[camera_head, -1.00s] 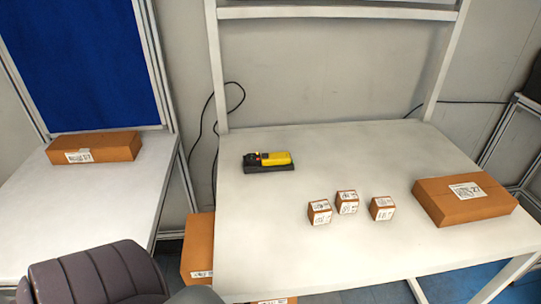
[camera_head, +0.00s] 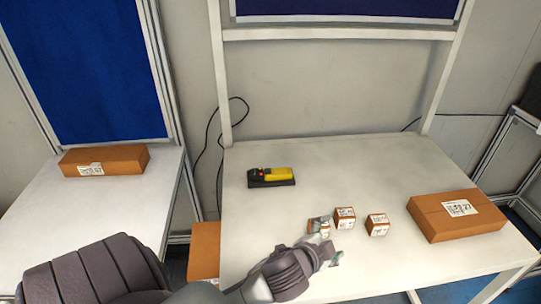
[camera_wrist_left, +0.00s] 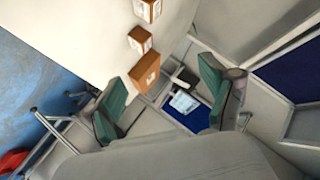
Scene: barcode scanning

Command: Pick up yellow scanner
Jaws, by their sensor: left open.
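The yellow scanner (camera_head: 272,176), with a black and red end, lies in a dark holder (camera_head: 283,184) at the back left of the white table (camera_head: 400,160). It cannot be made out in the left wrist view. My left gripper (camera_head: 328,255) is above the front of the table, in front of and to the right of the scanner and well apart from it. It partly covers one small box. In the left wrist view its green-padded fingers (camera_wrist_left: 163,90) are spread wide with nothing held between them. My right gripper is not in view.
Three small brown labelled boxes (camera_head: 345,217) stand near my left gripper. A larger flat box (camera_head: 457,215) lies at the table's right. Another box (camera_head: 104,160) rests on the left side table (camera_head: 60,205). The table around the scanner is clear.

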